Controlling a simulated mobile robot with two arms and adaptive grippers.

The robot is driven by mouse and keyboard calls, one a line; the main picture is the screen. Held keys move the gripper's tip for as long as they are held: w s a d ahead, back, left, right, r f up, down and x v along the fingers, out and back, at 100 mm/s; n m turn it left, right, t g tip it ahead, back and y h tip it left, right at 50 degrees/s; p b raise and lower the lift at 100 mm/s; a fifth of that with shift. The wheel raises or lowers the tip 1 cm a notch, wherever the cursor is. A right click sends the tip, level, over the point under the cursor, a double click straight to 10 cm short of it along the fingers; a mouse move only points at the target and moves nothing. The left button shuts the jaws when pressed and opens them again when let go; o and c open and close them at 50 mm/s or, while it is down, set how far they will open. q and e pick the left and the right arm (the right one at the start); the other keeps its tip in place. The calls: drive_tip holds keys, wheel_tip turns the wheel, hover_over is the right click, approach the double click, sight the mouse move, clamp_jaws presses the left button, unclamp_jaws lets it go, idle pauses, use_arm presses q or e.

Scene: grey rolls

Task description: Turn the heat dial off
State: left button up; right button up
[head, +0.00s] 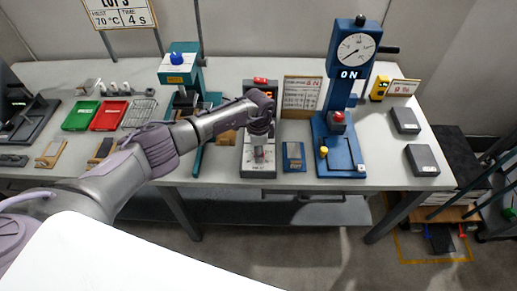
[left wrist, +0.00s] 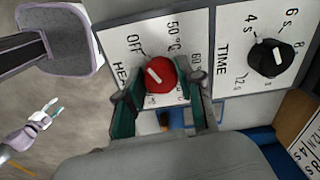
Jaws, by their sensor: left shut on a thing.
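In the head view my left gripper (head: 260,150) is over the front of a grey machine (head: 246,160) and hides the dial. My right gripper (left wrist: 50,110) shows small at the left of the left wrist view, open and empty, away from the panel.
A black time dial (left wrist: 268,59) is right of the heat dial. A blue press (head: 340,150) with a gauge stands right of the machine; a teal press (head: 182,70) is left. A sign (head: 120,14) reads 70°C and 4 S. Green and red trays (head: 108,115) lie left.

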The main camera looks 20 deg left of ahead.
use_arm(q)
drive_tip(key=shift+w+n, duration=0.1)
drive_tip(key=shift+n, duration=0.3)
drive_tip(key=o, duration=1.2)
drive_tip(key=shift+c, duration=0.2)
wheel_tip(320, 180, up, 12)
